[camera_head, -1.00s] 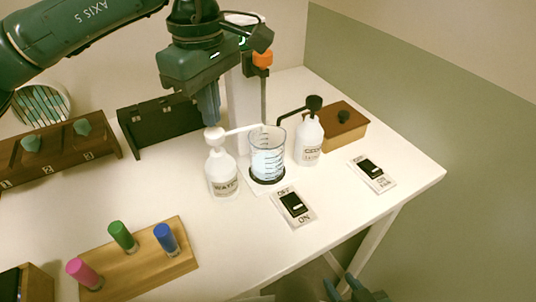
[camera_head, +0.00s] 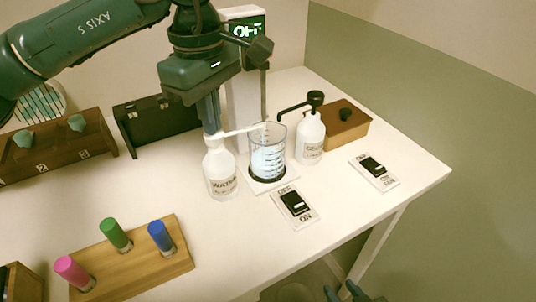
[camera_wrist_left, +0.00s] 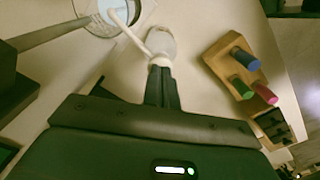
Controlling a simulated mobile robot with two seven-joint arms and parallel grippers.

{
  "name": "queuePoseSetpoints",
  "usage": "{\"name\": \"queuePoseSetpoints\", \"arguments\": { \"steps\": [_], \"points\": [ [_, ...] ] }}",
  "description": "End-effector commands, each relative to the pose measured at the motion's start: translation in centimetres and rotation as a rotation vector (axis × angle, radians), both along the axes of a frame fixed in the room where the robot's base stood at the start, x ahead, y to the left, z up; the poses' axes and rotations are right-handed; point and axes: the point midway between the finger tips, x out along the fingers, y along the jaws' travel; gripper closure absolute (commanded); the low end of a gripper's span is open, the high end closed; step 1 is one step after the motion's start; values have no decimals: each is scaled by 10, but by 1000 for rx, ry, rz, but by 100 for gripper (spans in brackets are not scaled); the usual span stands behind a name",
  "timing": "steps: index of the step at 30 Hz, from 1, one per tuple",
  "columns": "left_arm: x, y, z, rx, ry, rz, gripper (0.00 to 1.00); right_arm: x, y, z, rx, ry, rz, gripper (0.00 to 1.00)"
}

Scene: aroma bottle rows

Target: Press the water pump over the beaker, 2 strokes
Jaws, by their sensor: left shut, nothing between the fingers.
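The white water pump bottle (camera_head: 221,174) stands upright left of the beaker, labelled WATER. Its spout (camera_head: 240,131) reaches right over the rim of the clear beaker (camera_head: 267,158), which holds pale liquid with graduation marks. My left gripper (camera_head: 212,130) is shut, pointing down, its fingertips at the top of the pump head. The left wrist view shows the shut fingers (camera_wrist_left: 161,80) against the pump head (camera_wrist_left: 160,60), with the spout running over the beaker (camera_wrist_left: 105,14). My right gripper (camera_head: 342,291) shows only partly at the bottom edge; its opening cannot be made out.
A second white pump bottle (camera_head: 310,140) with a black spout stands right of the beaker. Two switch plates (camera_head: 296,206) (camera_head: 375,171) lie in front. A wooden rack (camera_head: 150,268) holds pink, green and blue bottles.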

Motion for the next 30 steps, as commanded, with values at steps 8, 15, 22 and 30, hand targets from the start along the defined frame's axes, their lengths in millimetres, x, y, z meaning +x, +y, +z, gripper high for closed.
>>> {"name": "queuePoseSetpoints", "arguments": {
  "steps": [8,15,22,30],
  "points": [
    [-1,0,1,3,6,-1,100,-1,0,1,-2,5,0,64],
    [-1,0,16,2,7,-1,100,-1,0,11,-1,4,1,64],
    [-1,0,28,1,5,-1,100,-1,0,19,-1,3,0,64],
    [0,0,28,2,4,-1,100,0,0,19,-1,2,0,64]
  ]
}}
